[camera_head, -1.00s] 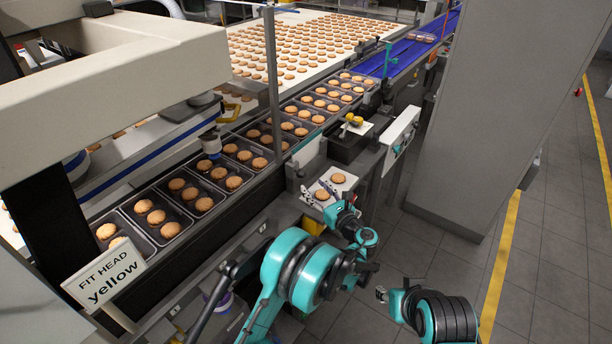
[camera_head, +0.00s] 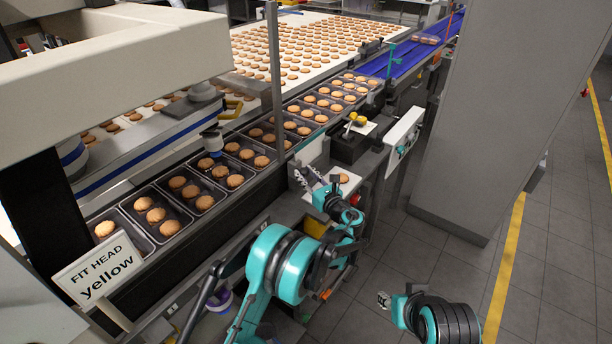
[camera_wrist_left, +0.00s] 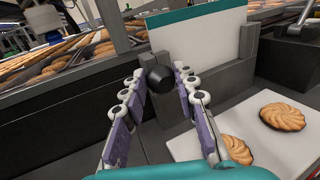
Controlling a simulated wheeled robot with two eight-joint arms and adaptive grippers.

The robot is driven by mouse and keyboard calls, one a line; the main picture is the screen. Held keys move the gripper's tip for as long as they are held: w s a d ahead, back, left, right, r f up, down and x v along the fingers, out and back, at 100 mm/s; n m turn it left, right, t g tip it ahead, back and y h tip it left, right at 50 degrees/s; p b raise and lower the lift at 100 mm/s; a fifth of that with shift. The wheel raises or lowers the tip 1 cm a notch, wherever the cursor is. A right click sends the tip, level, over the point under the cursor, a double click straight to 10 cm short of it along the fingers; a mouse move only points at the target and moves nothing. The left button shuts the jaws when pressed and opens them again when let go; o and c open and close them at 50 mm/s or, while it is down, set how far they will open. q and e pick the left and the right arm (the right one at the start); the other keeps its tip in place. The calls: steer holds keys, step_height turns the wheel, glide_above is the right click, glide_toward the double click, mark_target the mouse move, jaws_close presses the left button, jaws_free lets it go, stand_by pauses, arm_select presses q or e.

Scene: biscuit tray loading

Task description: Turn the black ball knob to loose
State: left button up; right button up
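The black ball knob (camera_wrist_left: 159,78) shows in the left wrist view, on a grey bracket beside an upright white plate (camera_wrist_left: 208,55) with a teal top edge. My left gripper (camera_wrist_left: 162,76) is open, with its fingertips on either side of the knob; I cannot tell whether they touch it. In the head view my left gripper (camera_head: 309,176) is at the machine's side, left of a biscuit on a white pad, and the knob cannot be made out there. My right gripper (camera_head: 384,299) is low over the floor, away from the machine; its fingers are too small to read.
Two biscuits (camera_wrist_left: 283,116) lie on a white pad close to the right finger. Trays (camera_head: 157,212) of biscuits line the conveyor behind. A sign reading "FIT HEAD yellow" (camera_head: 98,268) stands at the front left. A grey cabinet (camera_head: 480,110) stands to the right, with open floor before it.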

arm_select(q)
jaws_close()
steer(key=n+y, duration=0.1)
steer(key=n, duration=0.2)
steer(key=shift+f+t, duration=0.15)
steer(key=shift+t, duration=0.25)
steer(key=shift+f+n+t+y, duration=0.1)
steer(key=shift+n+t+y, duration=0.4)
steer(key=shift+n, duration=1.6)
steer(key=shift+g+y, duration=0.3)
steer(key=o, duration=1)
jaws_free()
